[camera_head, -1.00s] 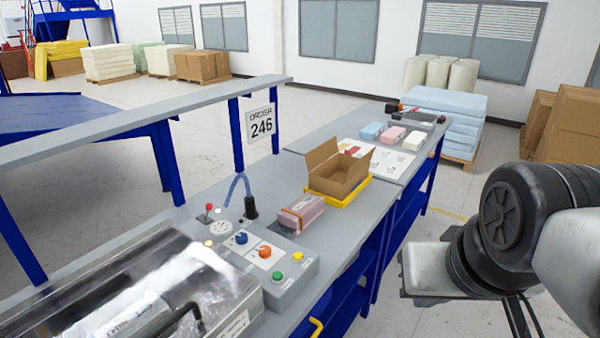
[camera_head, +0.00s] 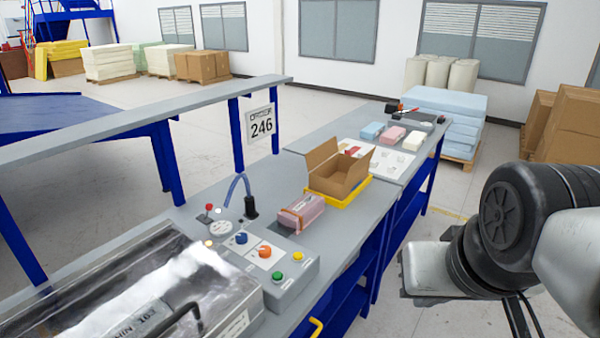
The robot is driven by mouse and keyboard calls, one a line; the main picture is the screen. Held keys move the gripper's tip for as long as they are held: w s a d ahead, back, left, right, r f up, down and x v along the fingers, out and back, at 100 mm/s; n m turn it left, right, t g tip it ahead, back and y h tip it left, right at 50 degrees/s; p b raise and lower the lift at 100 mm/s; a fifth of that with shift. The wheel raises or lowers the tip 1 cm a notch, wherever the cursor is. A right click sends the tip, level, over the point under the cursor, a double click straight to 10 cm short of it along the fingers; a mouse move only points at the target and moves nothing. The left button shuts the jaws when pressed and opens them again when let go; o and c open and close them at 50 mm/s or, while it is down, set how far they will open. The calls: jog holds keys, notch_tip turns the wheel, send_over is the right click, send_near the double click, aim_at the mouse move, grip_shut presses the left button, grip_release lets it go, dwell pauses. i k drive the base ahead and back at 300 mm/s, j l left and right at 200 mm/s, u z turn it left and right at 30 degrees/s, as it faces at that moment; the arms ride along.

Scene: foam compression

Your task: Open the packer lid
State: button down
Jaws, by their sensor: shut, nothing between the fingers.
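The packer (camera_head: 238,318) stands at the bottom left on the grey bench and is cut off by the frame edges. Its see-through lid (camera_head: 190,275) lies over it, with bright reflections and a label reading partly "MIN". A dark handle (camera_head: 188,312) is at the lid's front edge. I cannot tell whether the lid is fully down. My arm shows at the right, well apart from the packer. My gripper's fingers do not show.
A control box (camera_head: 262,258) with coloured knobs and buttons is right of the packer. A pink wrapped block (camera_head: 301,213) and an open carton (camera_head: 338,172) on a yellow tray (camera_head: 352,196) stand farther along. A blue-legged shelf (camera_head: 140,115) runs behind.

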aim_at(31, 301)
jog(key=u, duration=1.95)
